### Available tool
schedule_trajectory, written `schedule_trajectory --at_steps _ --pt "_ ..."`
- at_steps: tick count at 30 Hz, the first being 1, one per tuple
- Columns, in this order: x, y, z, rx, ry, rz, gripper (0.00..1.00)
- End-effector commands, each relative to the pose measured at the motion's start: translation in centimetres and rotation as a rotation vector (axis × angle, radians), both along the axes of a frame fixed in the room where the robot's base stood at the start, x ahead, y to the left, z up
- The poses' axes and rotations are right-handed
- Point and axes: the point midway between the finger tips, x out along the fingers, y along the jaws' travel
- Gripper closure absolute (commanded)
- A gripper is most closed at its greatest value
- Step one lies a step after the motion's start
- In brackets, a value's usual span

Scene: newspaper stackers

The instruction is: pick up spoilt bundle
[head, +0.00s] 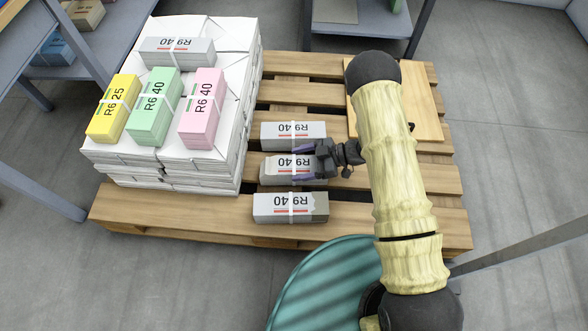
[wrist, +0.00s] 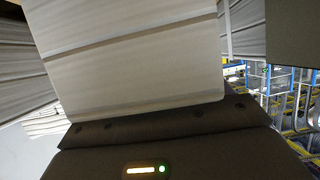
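Three grey bundles marked R9 40 lie in a column on the wooden pallet: a far one (head: 293,134), a middle one (head: 278,169) and a near one (head: 275,207). The near one has a darker grey right end; the middle one's left corner looks uneven. I cannot tell for sure which is spoilt. My gripper (head: 305,162) reaches in from the right at the middle bundle, its purple fingers along the bundle's far and near sides. Whether they press on it is unclear. In the wrist view a pale bundle (wrist: 135,70) fills the space close to my palm; the fingertips are hidden.
A tall white paper stack (head: 215,170) stands on the pallet's left, carrying yellow (head: 115,105), green (head: 152,110), pink (head: 202,105) and grey (head: 178,50) bundles. A tan board (head: 425,120) lies on the pallet's right. Metal tables stand behind and left.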

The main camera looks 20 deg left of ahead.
Motion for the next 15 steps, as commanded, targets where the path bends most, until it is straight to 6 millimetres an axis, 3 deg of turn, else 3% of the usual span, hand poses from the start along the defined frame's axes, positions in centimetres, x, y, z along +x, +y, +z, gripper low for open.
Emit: schedule_trajectory --at_steps 2,10,15 --pt "0.0 0.0 -0.01 0.0 0.0 0.0 0.4" --pt "0.0 -0.01 -0.02 0.0 0.0 0.0 0.93" --pt "0.04 0.07 0.16 0.004 -0.001 0.0 0.97"
